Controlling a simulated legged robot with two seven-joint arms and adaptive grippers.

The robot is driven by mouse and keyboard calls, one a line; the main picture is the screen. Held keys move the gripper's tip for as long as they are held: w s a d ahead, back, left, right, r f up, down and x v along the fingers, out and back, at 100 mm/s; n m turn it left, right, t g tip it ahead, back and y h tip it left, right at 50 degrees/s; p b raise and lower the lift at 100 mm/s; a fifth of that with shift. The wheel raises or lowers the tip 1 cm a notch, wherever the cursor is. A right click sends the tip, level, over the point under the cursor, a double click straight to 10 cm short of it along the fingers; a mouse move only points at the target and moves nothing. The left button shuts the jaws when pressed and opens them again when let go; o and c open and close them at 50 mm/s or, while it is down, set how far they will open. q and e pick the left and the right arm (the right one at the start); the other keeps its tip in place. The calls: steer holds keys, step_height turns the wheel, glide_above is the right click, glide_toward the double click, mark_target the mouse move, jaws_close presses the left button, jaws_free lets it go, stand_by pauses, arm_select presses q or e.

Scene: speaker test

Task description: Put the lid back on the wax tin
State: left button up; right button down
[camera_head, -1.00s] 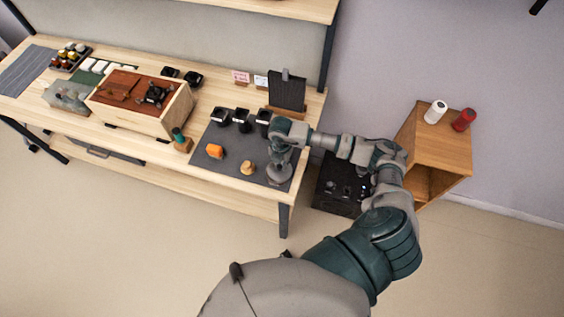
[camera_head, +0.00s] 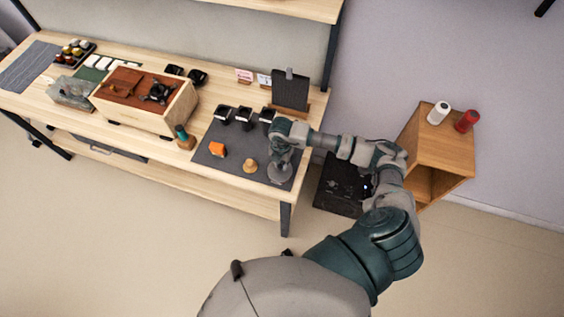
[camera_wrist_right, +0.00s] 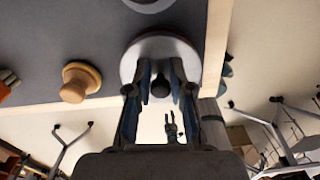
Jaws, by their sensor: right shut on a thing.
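A pale round lid (camera_wrist_right: 185,50) with a dark knob (camera_wrist_right: 160,86) is at my right gripper (camera_wrist_right: 161,72) in the right wrist view. The two fingers are shut on the knob. In the head view, the lid (camera_head: 280,173) shows below my right wrist, over the front right part of the dark mat (camera_head: 232,136). I cannot tell whether it touches the mat. Another pale round thing (camera_wrist_right: 150,3), perhaps the wax tin, is cut off at the top of the wrist view. My right arm seems to hide it in the head view. My left gripper is not in view.
A wooden-knobbed piece (camera_head: 250,165) and an orange block (camera_head: 218,149) lie left of the lid. Several small black containers (camera_head: 244,117) line the mat's back. A dark upright board (camera_head: 290,92) stands behind. A wooden crate (camera_head: 170,113) is further left.

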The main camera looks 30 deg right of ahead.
stand_by(0.4)
steer(key=shift+c, duration=2.4)
jaws_free()
steer(key=shift+r+p, duration=0.2)
steer(key=shift+p, duration=0.1)
steer(key=shift+r+p, duration=2.5)
steer(key=shift+r, duration=0.8)
steer(key=shift+d, duration=0.1)
jaws_close()
